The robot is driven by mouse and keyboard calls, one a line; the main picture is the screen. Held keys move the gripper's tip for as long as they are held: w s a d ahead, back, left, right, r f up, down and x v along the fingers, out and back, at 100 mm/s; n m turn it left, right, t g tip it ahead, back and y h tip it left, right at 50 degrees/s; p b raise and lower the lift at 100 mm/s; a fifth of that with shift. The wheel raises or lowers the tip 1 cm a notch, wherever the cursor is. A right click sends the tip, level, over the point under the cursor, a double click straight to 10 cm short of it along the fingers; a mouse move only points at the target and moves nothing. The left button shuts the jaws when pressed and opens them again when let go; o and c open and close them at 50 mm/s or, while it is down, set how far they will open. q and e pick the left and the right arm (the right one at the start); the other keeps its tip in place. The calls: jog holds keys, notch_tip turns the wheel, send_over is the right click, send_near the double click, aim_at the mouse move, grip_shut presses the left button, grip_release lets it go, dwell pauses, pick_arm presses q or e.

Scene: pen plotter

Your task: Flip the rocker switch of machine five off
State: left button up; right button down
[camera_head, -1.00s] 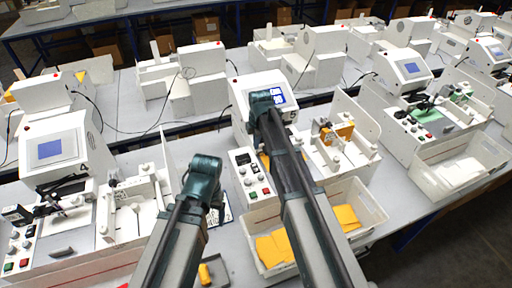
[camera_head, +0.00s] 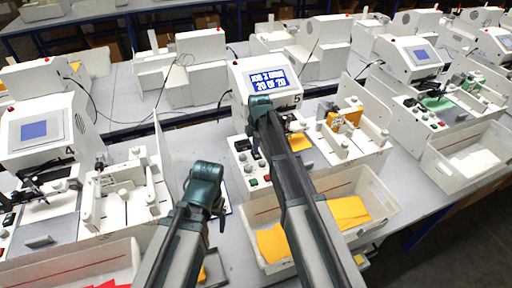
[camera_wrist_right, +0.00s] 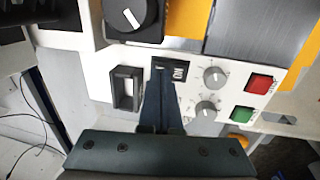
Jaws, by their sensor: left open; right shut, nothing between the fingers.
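Machine five (camera_head: 268,82) stands mid-view in the head view, its lit blue screen reading a finished job, 20 of 20, with a "5" beside it. My right gripper (camera_head: 255,150) is over its control panel. In the right wrist view its shut, empty fingers (camera_wrist_right: 160,75) point at the panel. Their tips overlap a small black marked part (camera_wrist_right: 179,70), apparently the rocker switch; contact cannot be told. Left of them is a dark-framed part with a grey front (camera_wrist_right: 126,88). My left gripper (camera_head: 206,187) is open and empty, left of the machine.
The panel also has a black knob (camera_wrist_right: 132,16), grey dials (camera_wrist_right: 214,76), a red button (camera_wrist_right: 259,83) and a green button (camera_wrist_right: 242,115). A bin with yellow sheets (camera_head: 378,190) stands in front. Machine four (camera_head: 42,130) is to the left, another machine (camera_head: 412,60) to the right.

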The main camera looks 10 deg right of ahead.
jog(key=shift+f, duration=0.1)
jog(key=shift+w+f, duration=0.1)
jog(key=shift+f, duration=0.1)
jog(key=shift+r, duration=0.1)
jog(key=shift+s, duration=0.2)
jog(key=shift+s+d, duration=0.1)
jog(key=shift+s, duration=0.55)
jog(key=shift+w+r, duration=0.1)
